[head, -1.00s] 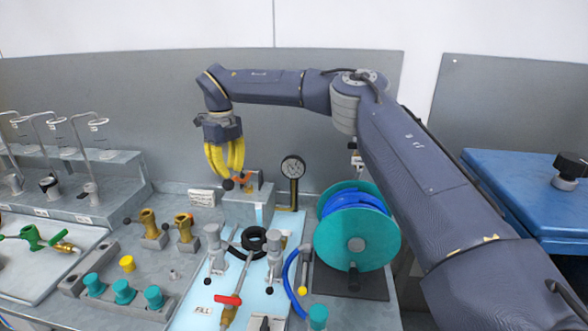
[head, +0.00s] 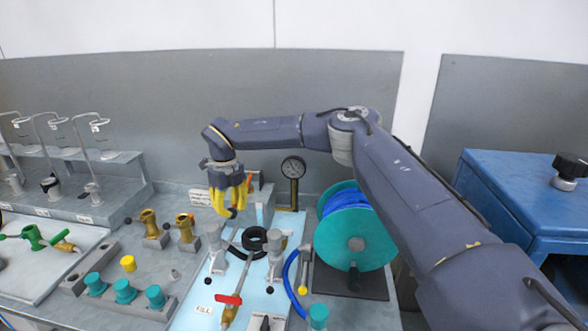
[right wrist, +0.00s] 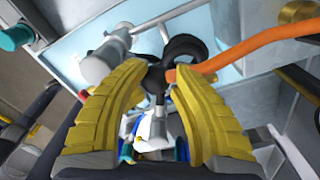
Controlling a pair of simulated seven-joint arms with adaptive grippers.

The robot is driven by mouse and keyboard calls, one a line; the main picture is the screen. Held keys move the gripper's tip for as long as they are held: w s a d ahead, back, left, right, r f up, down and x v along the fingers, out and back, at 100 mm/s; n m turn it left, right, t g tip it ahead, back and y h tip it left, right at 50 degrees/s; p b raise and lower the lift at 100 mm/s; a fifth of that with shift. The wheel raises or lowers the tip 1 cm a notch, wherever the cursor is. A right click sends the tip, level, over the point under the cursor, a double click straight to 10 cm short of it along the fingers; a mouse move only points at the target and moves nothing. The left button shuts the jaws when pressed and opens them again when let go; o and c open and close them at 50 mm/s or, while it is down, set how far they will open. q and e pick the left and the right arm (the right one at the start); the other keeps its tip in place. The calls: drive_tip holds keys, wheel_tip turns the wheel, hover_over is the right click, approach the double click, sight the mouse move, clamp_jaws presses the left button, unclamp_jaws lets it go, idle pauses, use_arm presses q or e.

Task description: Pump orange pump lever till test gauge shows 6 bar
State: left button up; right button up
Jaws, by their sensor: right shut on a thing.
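The orange pump lever (head: 249,181) shows partly beside my right gripper (head: 231,211) in the head view. Its black knob (head: 232,212) is at the yellow fingertips, and the gripper is shut on the lever's end. In the right wrist view the orange lever (right wrist: 250,50) runs from the upper right to between the fingertips of my right gripper (right wrist: 158,78). The test gauge (head: 293,167) is a round white dial on a brass stem behind and right of the gripper. Its reading is too small to tell. My left gripper is not in view.
A teal hose reel (head: 356,242) stands to the right. Brass fittings (head: 149,222) and teal caps (head: 124,291) are at the left.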

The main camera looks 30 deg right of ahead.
drive_tip(key=shift+w+d+f, duration=0.3)
drive_tip(key=shift+d+f, duration=0.15)
drive_tip(key=shift+d, duration=0.2)
wheel_tip(320, 180, up, 15)
drive_tip(key=w, duration=0.1)
drive_tip(key=shift+d, duration=0.35)
drive_tip(key=shift+f, duration=0.15)
idle(0.8)
wheel_tip(320, 180, down, 14)
wheel_tip(320, 180, up, 14)
idle(1.1)
